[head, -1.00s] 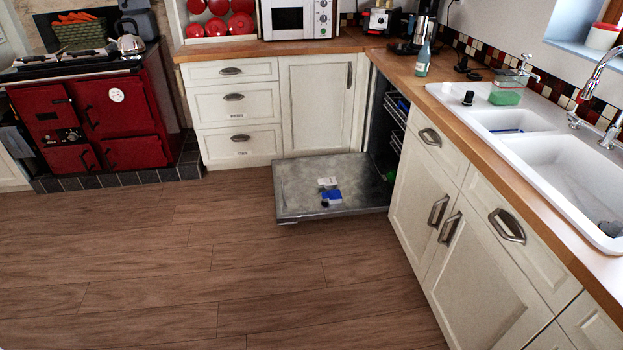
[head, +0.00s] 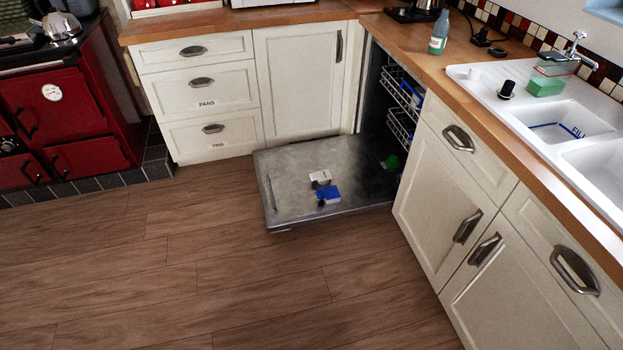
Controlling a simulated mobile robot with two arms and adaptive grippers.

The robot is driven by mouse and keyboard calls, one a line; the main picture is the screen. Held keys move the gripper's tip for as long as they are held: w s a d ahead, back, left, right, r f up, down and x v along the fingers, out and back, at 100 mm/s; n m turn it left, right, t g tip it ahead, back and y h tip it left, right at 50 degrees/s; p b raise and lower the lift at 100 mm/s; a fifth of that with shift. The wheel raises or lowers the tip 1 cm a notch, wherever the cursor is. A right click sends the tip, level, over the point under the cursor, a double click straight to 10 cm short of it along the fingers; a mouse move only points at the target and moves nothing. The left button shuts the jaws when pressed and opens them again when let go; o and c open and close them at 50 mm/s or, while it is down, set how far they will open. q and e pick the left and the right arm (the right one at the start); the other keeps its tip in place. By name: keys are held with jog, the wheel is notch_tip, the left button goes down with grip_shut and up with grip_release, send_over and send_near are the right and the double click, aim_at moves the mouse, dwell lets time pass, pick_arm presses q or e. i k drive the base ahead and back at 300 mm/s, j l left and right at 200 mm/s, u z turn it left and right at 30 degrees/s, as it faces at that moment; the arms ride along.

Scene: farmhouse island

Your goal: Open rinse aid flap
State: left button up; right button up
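The dishwasher door (head: 290,200) lies folded down flat, low above the floor, at the middle of the head view. On its inner face sit a small white and grey piece (head: 321,178) and a small blue piece with a dark spot (head: 327,194). They look like dispenser parts, but they are too small to tell which is the rinse aid flap or whether it is open. The dark dishwasher opening (head: 375,110) stands behind the door, with wire racks (head: 402,105) inside. Neither of my grippers is in view.
Wooden floor (head: 200,270) in front of the door is clear. White cabinets (head: 480,220) with protruding handles stand close on the right, drawers (head: 200,100) at the back left. A red stove (head: 70,110) is at the left. The counter holds a bottle (head: 438,35) and a sink (head: 570,120).

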aim_at(323, 175)
jog(key=i+j+z, duration=0.15)
jog(key=i+j, duration=0.3)
jog(key=i+j+z, duration=0.15)
jog(key=i+j, duration=0.2)
jog(key=j, duration=0.3)
